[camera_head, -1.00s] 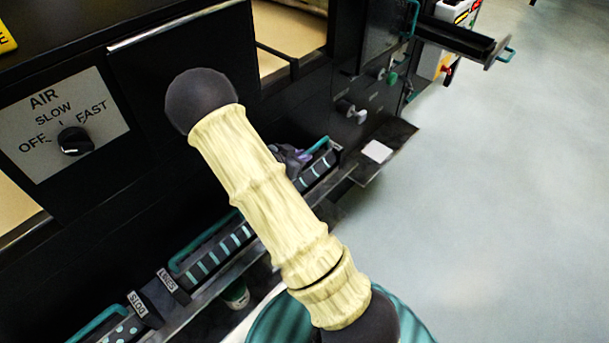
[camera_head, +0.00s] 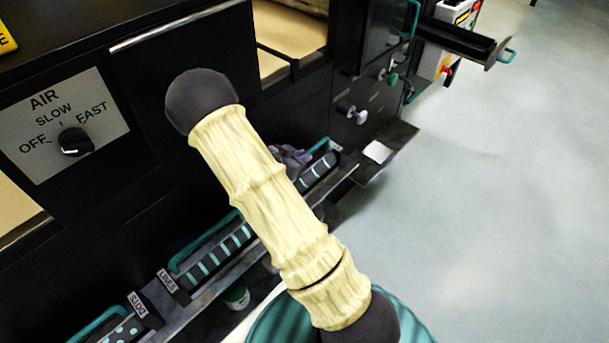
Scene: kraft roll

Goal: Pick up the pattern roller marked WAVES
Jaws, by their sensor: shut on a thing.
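A dark roller with pale marks (camera_head: 318,171) and a teal handle (camera_head: 318,148) is at the right end of the rack on the machine's front. Its label (camera_head: 336,146) is too small to read, so I cannot confirm the word WAVES. My gripper (camera_head: 291,155), a small purple-grey shape, is at this roller's left part and is shut on it. My cream-sleeved arm hides most of the gripper and part of the roller. I cannot tell whether the roller is clear of the rack.
A striped roller (camera_head: 215,253) near the LINES label (camera_head: 167,281) and a dotted roller (camera_head: 122,332) near the DOTS label (camera_head: 138,304) lie further left along the rack. Knobs (camera_head: 352,113) and a protruding ledge (camera_head: 390,150) are to the right. The grey floor (camera_head: 500,200) is clear.

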